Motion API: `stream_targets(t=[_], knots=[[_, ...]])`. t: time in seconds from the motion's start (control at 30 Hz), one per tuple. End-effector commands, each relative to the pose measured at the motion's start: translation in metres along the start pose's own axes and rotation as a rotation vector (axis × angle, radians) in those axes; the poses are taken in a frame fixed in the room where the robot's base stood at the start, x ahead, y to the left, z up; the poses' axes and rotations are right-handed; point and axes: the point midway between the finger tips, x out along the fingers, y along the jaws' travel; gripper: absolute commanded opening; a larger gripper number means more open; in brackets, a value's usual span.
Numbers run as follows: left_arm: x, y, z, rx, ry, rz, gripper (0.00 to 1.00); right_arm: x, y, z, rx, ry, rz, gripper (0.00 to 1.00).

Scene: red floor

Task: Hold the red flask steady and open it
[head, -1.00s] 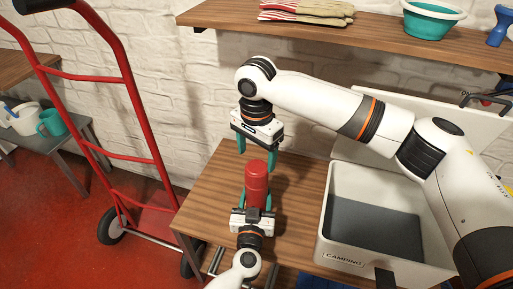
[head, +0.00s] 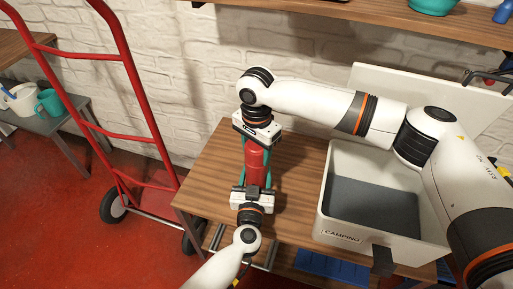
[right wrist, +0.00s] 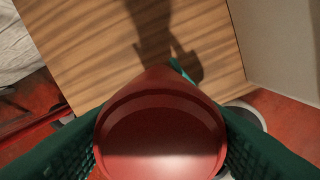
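The red flask (head: 255,164) stands upright over the wooden table. My left gripper (head: 252,186) comes from the front and is shut on its lower body. My right gripper (head: 255,150) points down over the flask from above. Its green fingers are on either side of the flask's upper part, and its palm hides the top in the head view. In the right wrist view the round red top (right wrist: 160,140) fills the space between the two green fingers. I cannot tell whether they press on it.
A white camping box (head: 335,236) with an open lid stands right of the flask on the table (head: 215,165). A red hand truck (head: 130,100) stands left. A shelf (head: 400,20) runs along the white brick wall above.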

Motion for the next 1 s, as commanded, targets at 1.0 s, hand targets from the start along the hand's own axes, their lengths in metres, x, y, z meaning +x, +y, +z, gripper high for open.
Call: stream_targets(t=[1.0], knots=[[0.0,-0.0001,0.0002,0.0,-0.001,0.0,0.0,-0.0013,0.0005,-0.0006,-1.563,0.0,0.002,0.26]])
